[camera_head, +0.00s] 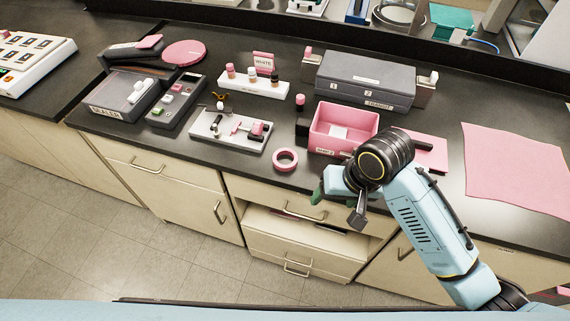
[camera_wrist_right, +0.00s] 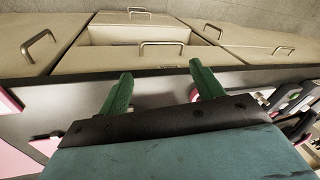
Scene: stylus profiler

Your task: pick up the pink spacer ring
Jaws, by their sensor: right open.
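The pink spacer ring (camera_head: 285,159) lies flat on the dark countertop (camera_head: 200,158) near its front edge, left of the pink bin. My right gripper (camera_head: 337,203) is to the right of the ring and nearer the counter's front, apart from it. In the right wrist view the two green fingers of my right gripper (camera_wrist_right: 162,90) are spread with nothing between them, pointing toward the drawer fronts. The ring is not clearly seen in that view. My left gripper is not in view.
A pink bin (camera_head: 318,138) stands right of the ring, and a grey plate with small parts (camera_head: 213,137) stands left. A grey case (camera_head: 366,82) and white vial rack (camera_head: 253,87) are behind. A pink sheet (camera_head: 515,165) lies right. An open drawer (camera_head: 300,230) is below.

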